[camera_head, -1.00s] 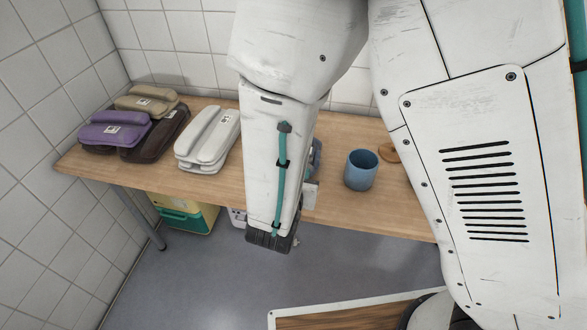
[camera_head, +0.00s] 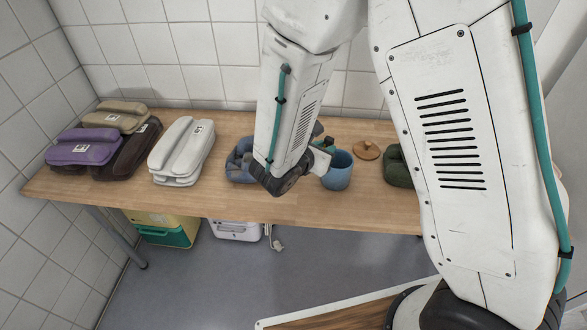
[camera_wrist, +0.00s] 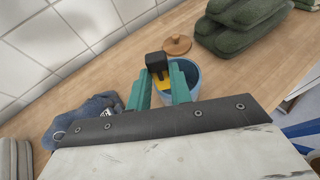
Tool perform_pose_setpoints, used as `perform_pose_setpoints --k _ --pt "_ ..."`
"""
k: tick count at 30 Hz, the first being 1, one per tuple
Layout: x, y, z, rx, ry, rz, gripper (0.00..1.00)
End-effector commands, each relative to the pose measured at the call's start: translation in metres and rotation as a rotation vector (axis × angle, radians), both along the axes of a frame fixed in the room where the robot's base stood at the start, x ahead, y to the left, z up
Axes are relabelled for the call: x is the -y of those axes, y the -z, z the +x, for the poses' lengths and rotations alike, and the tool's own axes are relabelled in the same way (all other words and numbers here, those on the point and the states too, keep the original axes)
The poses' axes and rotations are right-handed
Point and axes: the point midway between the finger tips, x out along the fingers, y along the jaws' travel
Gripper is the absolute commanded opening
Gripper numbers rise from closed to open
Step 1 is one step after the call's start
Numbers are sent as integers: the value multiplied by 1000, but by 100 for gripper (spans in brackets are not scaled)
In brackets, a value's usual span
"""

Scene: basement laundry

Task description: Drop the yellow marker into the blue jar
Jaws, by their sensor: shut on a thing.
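The blue jar (camera_head: 337,174) stands open on the wooden table, just right of my gripper in the head view. In the wrist view, the jar (camera_wrist: 194,76) shows behind my gripper's teal fingers (camera_wrist: 161,86). The fingers are shut on the yellow marker (camera_wrist: 162,83), whose black end (camera_wrist: 156,63) points up the picture. The marker overlaps the jar's opening in the wrist view; I cannot tell its height above the rim. In the head view my wrist hides most of the gripper, and the marker cannot be made out.
A round wooden lid (camera_head: 367,150) lies behind and right of the jar. Dark green folded cloth (camera_head: 397,168) is further right. A blue-grey cloth (camera_head: 238,165) lies left of my wrist. A white bundle (camera_head: 181,151) and purple (camera_head: 84,148) and brown ones fill the left side.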

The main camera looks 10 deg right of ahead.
Motion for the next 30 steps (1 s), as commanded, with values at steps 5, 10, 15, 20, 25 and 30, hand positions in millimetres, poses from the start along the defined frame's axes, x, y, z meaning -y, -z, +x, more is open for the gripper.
perform_pose_setpoints --k 5,10,15,20,25,30 --pt "47 -11 14 2 222 2 0" --pt "51 -12 14 -1 295 -1 0" --pt "51 4 12 -3 292 -3 0" --pt "51 23 12 -3 289 -3 0" --pt "51 39 13 -3 290 -2 0" --pt "50 45 13 -1 290 -1 0"
